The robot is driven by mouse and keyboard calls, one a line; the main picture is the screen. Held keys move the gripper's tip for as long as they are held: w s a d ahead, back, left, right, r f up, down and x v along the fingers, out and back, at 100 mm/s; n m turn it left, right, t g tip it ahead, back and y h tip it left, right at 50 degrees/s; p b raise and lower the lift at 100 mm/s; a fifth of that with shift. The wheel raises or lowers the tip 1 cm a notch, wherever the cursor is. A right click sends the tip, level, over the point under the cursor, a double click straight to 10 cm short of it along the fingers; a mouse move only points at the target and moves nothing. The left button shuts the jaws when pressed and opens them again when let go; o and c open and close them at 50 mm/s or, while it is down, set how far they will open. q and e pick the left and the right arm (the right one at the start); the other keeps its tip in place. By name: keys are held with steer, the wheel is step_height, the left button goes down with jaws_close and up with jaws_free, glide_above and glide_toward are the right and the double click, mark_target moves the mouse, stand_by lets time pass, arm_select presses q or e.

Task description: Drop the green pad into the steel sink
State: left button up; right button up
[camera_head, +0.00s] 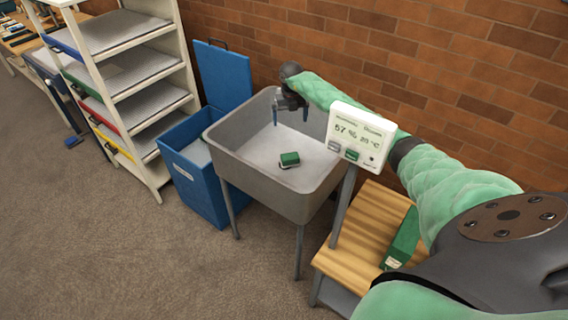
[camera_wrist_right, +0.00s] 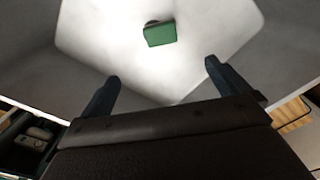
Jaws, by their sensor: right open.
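The green pad (camera_head: 289,159) lies on the floor of the grey steel sink (camera_head: 262,196), near its middle. In the right wrist view the pad (camera_wrist_right: 160,34) shows beyond the fingertips, apart from them, on the pale sink floor (camera_wrist_right: 110,40). My right gripper (camera_head: 290,117) is over the back part of the sink. Its two dark fingers are apart with nothing between them, which also shows in the right wrist view (camera_wrist_right: 162,70). My left gripper is in neither view.
A white display (camera_head: 360,136) on a post stands at the sink's front right, near my right arm. A blue bin (camera_head: 196,184) stands left of the sink, and a shelf rack (camera_head: 135,85) beyond it. A wooden bench (camera_head: 358,235) with a green box (camera_head: 402,240) is at right.

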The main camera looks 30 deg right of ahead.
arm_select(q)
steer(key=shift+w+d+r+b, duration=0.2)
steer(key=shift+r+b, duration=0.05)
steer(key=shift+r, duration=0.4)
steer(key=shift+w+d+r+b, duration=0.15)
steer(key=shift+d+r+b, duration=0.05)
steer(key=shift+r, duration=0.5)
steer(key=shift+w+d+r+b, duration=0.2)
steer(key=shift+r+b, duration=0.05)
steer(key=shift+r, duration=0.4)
arm_select(e)
steer(key=shift+r, duration=2.25)
